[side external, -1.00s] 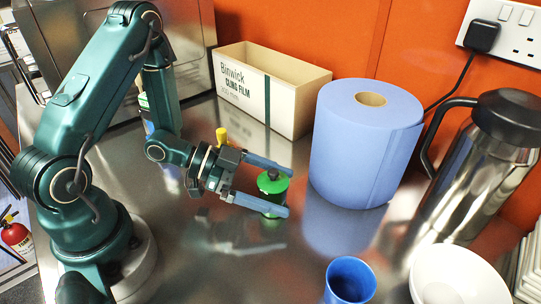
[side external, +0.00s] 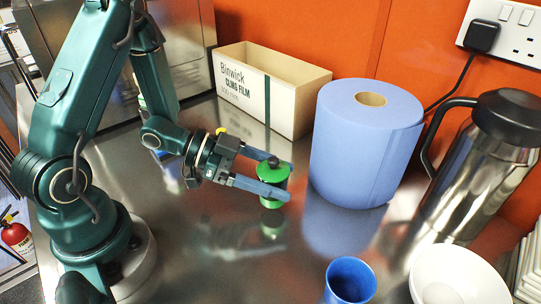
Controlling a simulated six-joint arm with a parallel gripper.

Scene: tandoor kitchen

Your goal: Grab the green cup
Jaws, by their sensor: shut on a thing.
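A blue paper roll (side external: 350,150) stands close to the right of the cup. A cling film box (side external: 290,110) is behind. A steel flask (side external: 477,180), white bowl (side external: 455,280) and blue cup (side external: 348,285) are at right and front. A yellow item (side external: 221,130) is partly hidden behind my gripper.

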